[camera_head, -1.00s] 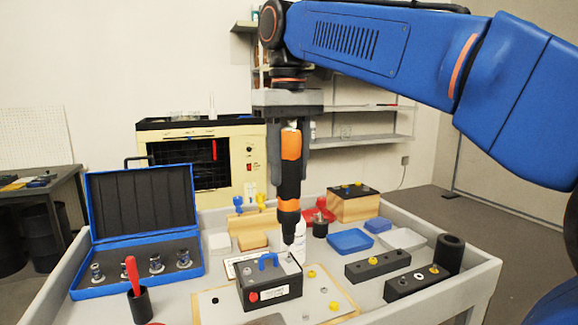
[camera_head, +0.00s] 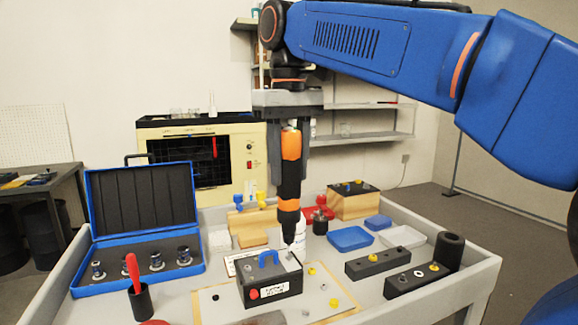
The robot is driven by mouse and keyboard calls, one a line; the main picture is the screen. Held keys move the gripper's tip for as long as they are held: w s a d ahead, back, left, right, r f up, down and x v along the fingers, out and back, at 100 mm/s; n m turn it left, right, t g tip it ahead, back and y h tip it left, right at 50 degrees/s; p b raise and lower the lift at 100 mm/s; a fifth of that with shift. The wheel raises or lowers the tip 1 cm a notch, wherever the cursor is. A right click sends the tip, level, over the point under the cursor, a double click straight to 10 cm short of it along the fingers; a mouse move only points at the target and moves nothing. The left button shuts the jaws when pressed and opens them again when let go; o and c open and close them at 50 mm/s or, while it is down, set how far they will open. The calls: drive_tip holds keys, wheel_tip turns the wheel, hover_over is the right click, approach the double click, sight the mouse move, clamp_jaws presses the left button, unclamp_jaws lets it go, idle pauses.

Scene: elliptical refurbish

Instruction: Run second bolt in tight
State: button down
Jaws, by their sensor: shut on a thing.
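My gripper (camera_head: 291,128) points straight down and is shut on an orange and black power screwdriver (camera_head: 290,180). The driver is upright, with its tip over the right part of the top of a dark grey box (camera_head: 270,284). The box has a blue handle (camera_head: 268,257), a red knob and a white label on its front. The tip seems to be at or just above the box top near its back right corner. I cannot tell whether it touches a bolt; the bolt itself is too small or hidden to make out.
The box stands on a pale board (camera_head: 215,303) with small yellow and grey parts. Two black blocks (camera_head: 377,264) lie to the right, near a black cylinder (camera_head: 449,250). An open blue case (camera_head: 140,230) and a black cup with a red-handled tool (camera_head: 140,300) are on the left.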

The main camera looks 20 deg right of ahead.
sight(289, 128)
drive_tip(key=shift+f, duration=0.5)
idle(1.6)
drive_tip(key=shift+r, duration=4.45)
